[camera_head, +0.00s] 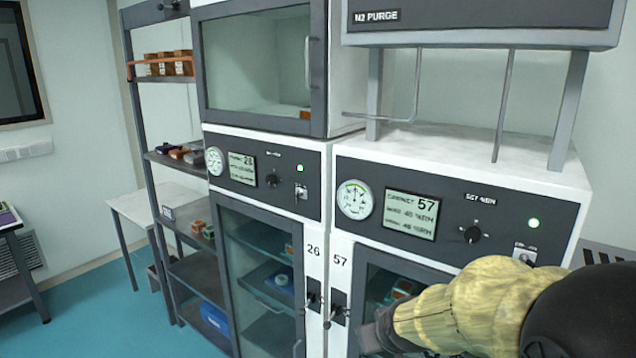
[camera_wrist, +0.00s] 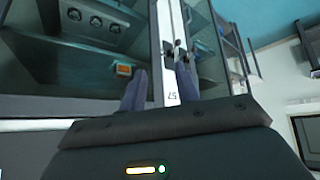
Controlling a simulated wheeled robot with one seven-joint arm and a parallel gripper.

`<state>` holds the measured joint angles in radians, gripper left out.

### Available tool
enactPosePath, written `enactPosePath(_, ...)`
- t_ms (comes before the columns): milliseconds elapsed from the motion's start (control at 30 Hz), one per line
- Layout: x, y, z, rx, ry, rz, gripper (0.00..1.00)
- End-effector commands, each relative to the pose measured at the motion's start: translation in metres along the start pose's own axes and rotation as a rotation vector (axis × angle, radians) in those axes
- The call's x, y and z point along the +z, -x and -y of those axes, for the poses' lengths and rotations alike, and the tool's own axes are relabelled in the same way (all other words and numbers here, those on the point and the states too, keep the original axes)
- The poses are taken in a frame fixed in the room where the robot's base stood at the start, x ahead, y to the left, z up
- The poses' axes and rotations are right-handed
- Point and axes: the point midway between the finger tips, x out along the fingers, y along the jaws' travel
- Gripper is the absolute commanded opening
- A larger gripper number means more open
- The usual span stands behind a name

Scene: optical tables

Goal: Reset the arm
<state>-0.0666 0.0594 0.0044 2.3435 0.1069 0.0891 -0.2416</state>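My arm (camera_head: 470,300), wrapped in a yellowish sleeve, reaches in from the lower right of the head view. My gripper (camera_head: 376,334) is in front of the cabinet marked 57 (camera_head: 465,195), close to the right of its dark door latch (camera_head: 338,308). In the wrist view my gripper (camera_wrist: 161,80) shows two dark fingers standing apart with nothing held between them. Beyond the fingers are the white door-edge strip with the number 57 (camera_wrist: 172,97) and the dark latches (camera_wrist: 176,52). I cannot tell whether a finger touches the cabinet.
Cabinet 26 (camera_head: 262,170) stands directly left of cabinet 57, its glass door apparently closed. An N2 PURGE unit (camera_head: 470,20) sits above cabinet 57 on legs. Open shelving (camera_head: 195,270) and a white table (camera_head: 130,205) are farther left. Blue floor (camera_head: 100,320) is clear at lower left.

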Motion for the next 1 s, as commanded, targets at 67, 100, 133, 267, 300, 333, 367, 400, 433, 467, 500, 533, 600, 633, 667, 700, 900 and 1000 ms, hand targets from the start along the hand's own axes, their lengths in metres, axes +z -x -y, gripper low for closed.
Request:
enactPosePath(67, 0.052, 0.001, -0.002, -0.004, -0.062, 0.13, 0.32)
enactPosePath(100, 0.075, 0.003, -0.003, -0.004, -0.092, 0.193, 0.32)
enactPosePath(133, 0.092, 0.006, -0.003, -0.003, -0.113, 0.237, 0.32)
enactPosePath(267, 0.142, 0.016, -0.002, 0.007, -0.179, 0.376, 0.32)
enactPosePath(300, 0.15, 0.019, -0.001, 0.009, -0.19, 0.4, 0.32)
enactPosePath(333, 0.154, 0.02, -0.001, 0.011, -0.195, 0.412, 0.32)
enactPosePath(367, 0.157, 0.021, -0.001, 0.012, -0.199, 0.42, 0.32)
enactPosePath(400, 0.159, 0.021, -0.001, 0.013, -0.202, 0.426, 0.32)
enactPosePath(433, 0.159, 0.022, -0.001, 0.013, -0.202, 0.427, 0.32)
enactPosePath(467, 0.158, 0.022, -0.001, 0.013, -0.202, 0.427, 0.32)
enactPosePath(500, 0.158, 0.021, -0.001, 0.012, -0.202, 0.425, 0.32)
enactPosePath(533, 0.158, 0.021, -0.001, 0.012, -0.201, 0.425, 0.32)
enactPosePath(600, 0.157, 0.021, -0.001, 0.012, -0.201, 0.424, 0.32)
enactPosePath(633, 0.157, 0.021, -0.001, 0.012, -0.201, 0.423, 0.32)
enactPosePath(667, 0.157, 0.021, -0.001, 0.012, -0.201, 0.423, 0.32)
enactPosePath(700, 0.157, 0.021, -0.001, 0.012, -0.201, 0.423, 0.32)
enactPosePath(900, 0.157, 0.021, -0.001, 0.012, -0.201, 0.423, 0.32)
enactPosePath(1000, 0.157, 0.021, -0.001, 0.012, -0.201, 0.423, 0.32)
